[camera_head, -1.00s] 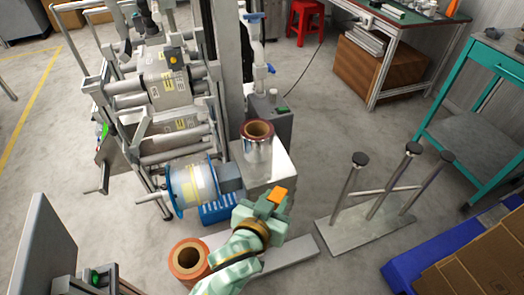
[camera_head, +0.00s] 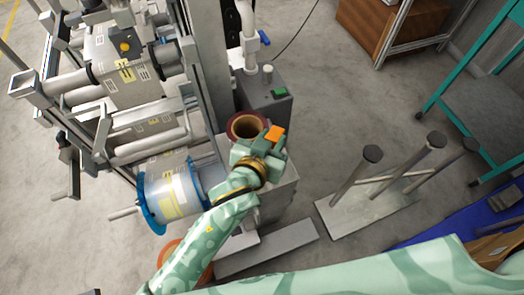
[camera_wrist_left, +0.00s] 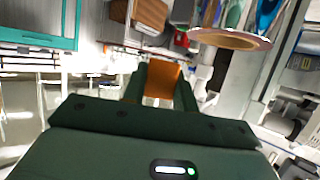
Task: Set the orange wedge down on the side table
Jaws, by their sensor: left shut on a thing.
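My left gripper (camera_head: 268,143) is shut on the orange wedge (camera_head: 275,134), which sticks up from between its fingers. In the left wrist view the orange wedge (camera_wrist_left: 163,80) sits between the two dark green fingers. In the head view the gripper overlaps a pale, box-like stand (camera_head: 284,188) beside the machine. This stand may be the side table; its top is mostly hidden by my gripper. I cannot tell the height of the wedge above it. My right gripper is not in view.
A brown-cored film roll (camera_head: 246,126) shows just behind my gripper. The machine with a blue-flanged reel (camera_head: 152,216) is on the left. A metal post rack (camera_head: 372,200) stands on the right. A teal-framed table (camera_head: 480,110) is further right.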

